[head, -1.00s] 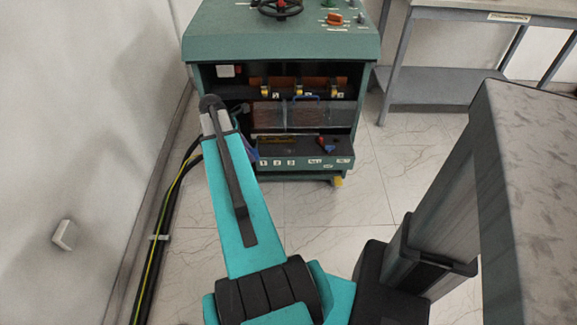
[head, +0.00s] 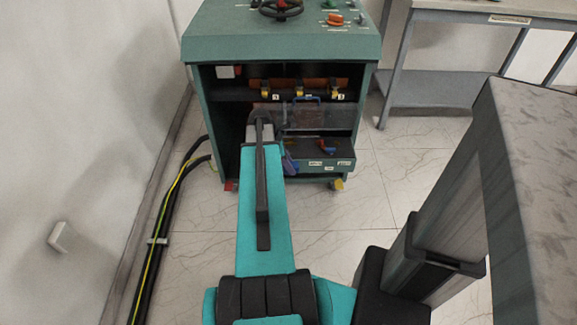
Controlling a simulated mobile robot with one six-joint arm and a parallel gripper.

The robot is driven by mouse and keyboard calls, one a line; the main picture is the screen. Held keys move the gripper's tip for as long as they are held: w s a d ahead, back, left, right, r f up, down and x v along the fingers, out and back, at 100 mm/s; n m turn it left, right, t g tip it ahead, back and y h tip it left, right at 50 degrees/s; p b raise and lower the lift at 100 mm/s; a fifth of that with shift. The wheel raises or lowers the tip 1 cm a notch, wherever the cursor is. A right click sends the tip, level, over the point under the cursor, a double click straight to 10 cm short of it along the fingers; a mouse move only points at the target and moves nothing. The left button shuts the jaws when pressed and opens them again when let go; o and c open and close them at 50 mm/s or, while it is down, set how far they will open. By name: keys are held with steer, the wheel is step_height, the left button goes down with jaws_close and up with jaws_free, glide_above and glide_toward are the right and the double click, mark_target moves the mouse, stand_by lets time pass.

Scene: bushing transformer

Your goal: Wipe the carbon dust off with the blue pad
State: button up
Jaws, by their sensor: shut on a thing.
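My gripper (head: 285,150) is at the front of the green cabinet (head: 282,47), mostly hidden behind my own turquoise arm. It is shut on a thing. A small dark-blue piece (head: 290,162) shows just right of the arm's end and appears to be the blue pad; its wiping face is hidden. Inside the open bay, an orange-brown bar (head: 318,83) with several yellow-and-black clamps runs along the top. Below it is a clear panel (head: 318,116) with a blue handle. I cannot make out the carbon dust, nor whether the blue piece touches anything.
Black and yellow-green cables (head: 168,215) run along the left wall. A grey table (head: 440,85) stands at the right. Floor right of the cabinet is clear.

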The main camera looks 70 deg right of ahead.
steer(key=shift+d, duration=0.1)
steer(key=shift+w+d+f+b, duration=0.3)
steer(key=shift+w+d+b, duration=0.3)
steer(key=shift+d, duration=1.05)
steer(key=shift+w+d+f+b, duration=0.25)
steer(key=shift+w+d+b, duration=0.35)
steer(key=shift+d, duration=1)
steer(key=shift+w+d+f+b, duration=0.35)
steer(key=shift+w+d, duration=0.4)
steer(key=shift+d, duration=0.9)
steer(key=shift+w+d+f+p, duration=0.2)
steer(key=shift+d+f, duration=0.15)
steer(key=shift+d, duration=0.2)
steer(key=shift+w+d+f+p, duration=0.2)
steer(key=shift+d+f, duration=0.1)
steer(key=shift+d, duration=0.2)
steer(key=shift+f, duration=0.45)
steer(key=shift+w, duration=0.1)
steer(key=shift+w+a+r+p, duration=0.1)
steer(key=shift+w+a+p, duration=0.1)
steer(key=shift+w, duration=0.3)
steer(key=shift+w+a+p, duration=0.15)
steer(key=shift+w+a, duration=0.05)
steer(key=shift+w, duration=0.45)
steer(key=shift+w+a, duration=0.1)
steer(key=shift+w, duration=0.05)
